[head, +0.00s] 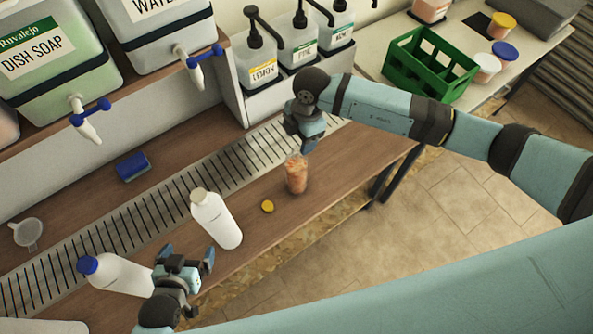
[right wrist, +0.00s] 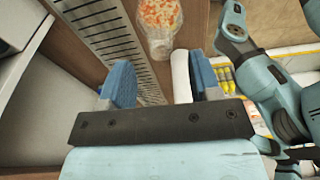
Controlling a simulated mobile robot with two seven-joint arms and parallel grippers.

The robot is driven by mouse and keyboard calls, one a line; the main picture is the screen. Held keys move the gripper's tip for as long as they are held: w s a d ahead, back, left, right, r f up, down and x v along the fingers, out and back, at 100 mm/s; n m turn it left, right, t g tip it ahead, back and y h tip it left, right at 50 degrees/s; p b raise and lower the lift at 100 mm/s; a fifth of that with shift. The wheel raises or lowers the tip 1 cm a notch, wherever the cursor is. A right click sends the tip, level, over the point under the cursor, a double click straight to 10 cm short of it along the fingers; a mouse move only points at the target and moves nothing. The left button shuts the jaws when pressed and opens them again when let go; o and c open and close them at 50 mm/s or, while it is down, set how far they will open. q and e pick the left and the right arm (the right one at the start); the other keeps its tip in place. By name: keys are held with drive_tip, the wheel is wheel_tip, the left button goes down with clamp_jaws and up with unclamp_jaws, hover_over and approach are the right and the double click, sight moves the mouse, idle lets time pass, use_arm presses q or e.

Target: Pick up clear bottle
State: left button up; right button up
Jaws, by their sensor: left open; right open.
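The clear bottle (head: 296,175) stands on the wooden counter with orange and red bits inside; it looks open-topped, and a yellow cap (head: 267,206) lies beside it. My right gripper (head: 304,142) is just above and behind its top, open and empty. In the right wrist view the clear bottle (right wrist: 159,20) is at the top, beyond the open blue fingers (right wrist: 162,82) and not between them. My left gripper (head: 188,255) is open at the counter's front, between a white blue-capped bottle (head: 118,276) and a white tan-capped bottle (head: 216,222).
A slotted drain grate (head: 185,187) runs along the counter. Dish soap (head: 50,60) and water drums with taps (head: 190,62) overhang the back. Pump bottles (head: 297,40) stand behind my right gripper. A blue sponge (head: 132,167) and a funnel (head: 27,232) lie left. A green crate (head: 425,70) is right.

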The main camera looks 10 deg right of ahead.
sight(296, 151)
drive_tip(key=shift+s+a+f+p, duration=0.15)
drive_tip(key=shift+f+p, duration=0.15)
drive_tip(key=shift+f, duration=0.3)
drive_tip(key=f, duration=0.1)
drive_tip(key=f+p, duration=0.1)
drive_tip(key=f, duration=0.1)
drive_tip(key=shift+s+a+f, duration=0.1)
drive_tip(key=shift+a+f, duration=0.15)
drive_tip(key=shift+a, duration=0.1)
drive_tip(key=shift+f, duration=0.35)
clamp_jaws()
